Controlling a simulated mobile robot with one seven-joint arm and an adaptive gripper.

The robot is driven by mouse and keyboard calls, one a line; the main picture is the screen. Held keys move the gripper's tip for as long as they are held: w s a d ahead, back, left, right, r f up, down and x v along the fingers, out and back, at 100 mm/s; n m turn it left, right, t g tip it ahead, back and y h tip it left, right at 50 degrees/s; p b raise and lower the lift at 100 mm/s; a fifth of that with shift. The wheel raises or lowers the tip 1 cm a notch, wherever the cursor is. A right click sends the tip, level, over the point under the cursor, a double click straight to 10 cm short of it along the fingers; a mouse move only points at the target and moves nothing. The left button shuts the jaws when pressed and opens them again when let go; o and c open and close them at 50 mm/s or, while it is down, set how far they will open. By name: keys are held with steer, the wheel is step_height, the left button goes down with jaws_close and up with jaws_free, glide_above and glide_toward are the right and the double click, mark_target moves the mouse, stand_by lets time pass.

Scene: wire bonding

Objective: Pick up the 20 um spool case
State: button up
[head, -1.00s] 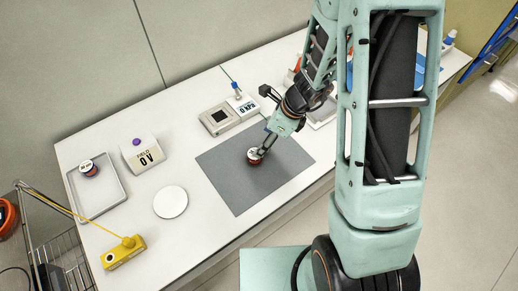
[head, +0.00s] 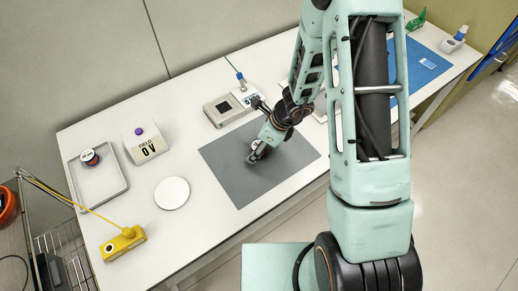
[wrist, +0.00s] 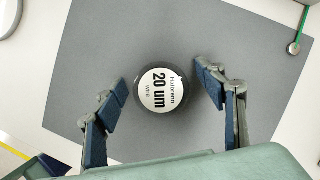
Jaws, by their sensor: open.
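The 20 um spool case (wrist: 160,92) is a round dark case with a white label reading "20 um". It stands on the grey mat (wrist: 235,45), label up. In the wrist view my gripper (wrist: 160,78) is open, with one finger on each side of the case and a visible gap on both sides. In the head view my gripper (head: 257,154) is low over the grey mat and hides most of the case.
A tray (head: 104,195) at the left holds another spool case (head: 90,157). A grey instrument (head: 228,108) stands behind the mat. A blue mat (head: 432,50) lies at the right.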

steer(key=c, duration=1.3)
steer(key=shift+r, duration=0.15)
steer(key=shift+c, duration=0.2)
